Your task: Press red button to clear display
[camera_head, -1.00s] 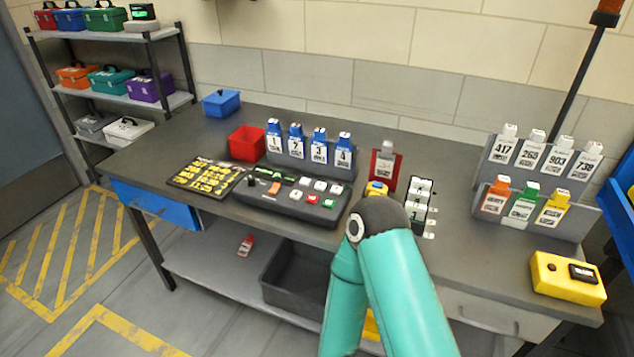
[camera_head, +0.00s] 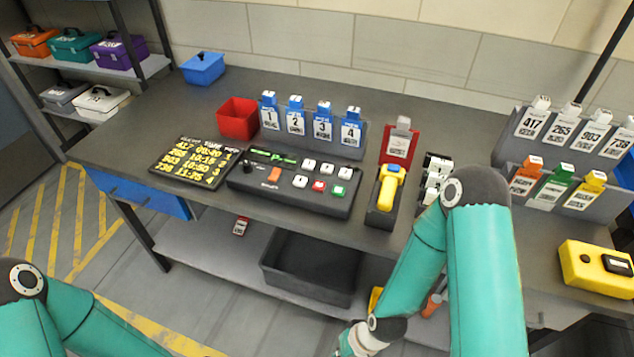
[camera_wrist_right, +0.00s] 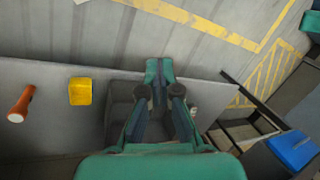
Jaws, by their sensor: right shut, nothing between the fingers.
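The dark control panel (camera_head: 295,186) lies on the workbench. Its red button (camera_head: 318,186) is in the lower row, between a white and a green button. Its narrow display (camera_head: 273,157) shows lit green characters, too small to read. My right arm reaches down past the bench's front edge, with its wrist low at the bottom of the head view. In the right wrist view my right gripper (camera_wrist_right: 164,80) is shut and empty, above the lower shelf and well away from the button. My left arm shows at the lower left; its gripper is out of frame.
A yellow handheld device (camera_head: 389,187) stands right of the panel, near my right arm. A black board with yellow text (camera_head: 193,162) lies left. Numbered blue tags and a red bin (camera_head: 238,118) are behind. A dark bin (camera_head: 310,268) is on the lower shelf. Space above the panel is clear.

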